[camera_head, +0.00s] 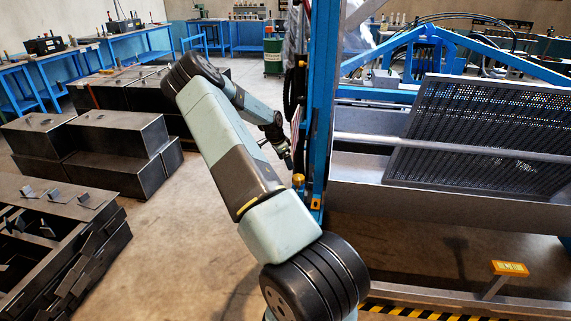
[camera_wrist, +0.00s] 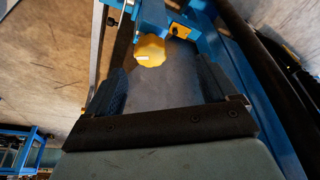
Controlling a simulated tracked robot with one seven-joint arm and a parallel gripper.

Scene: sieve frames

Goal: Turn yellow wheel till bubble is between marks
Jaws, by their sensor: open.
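The yellow wheel (camera_wrist: 150,50) shows in the wrist view as a scalloped knob with a short white line on its face. It also shows small in the head view (camera_head: 298,180), on the blue post. My gripper (camera_wrist: 162,68) is open and empty. Its two dark fingers point toward the wheel, which appears beyond the fingertips, nearer the left one. I see no contact. A small yellow piece with a dark centre (camera_wrist: 180,30) sits on the blue frame just right of the wheel. I cannot make out a bubble or marks.
The blue upright post (camera_head: 321,100) stands close beside my arm. A perforated sieve panel (camera_head: 480,140) leans in the machine at right. Dark steel boxes (camera_head: 110,150) stand on the floor at left. Striped yellow-black edging (camera_head: 420,314) runs along the machine's foot. Open floor lies between.

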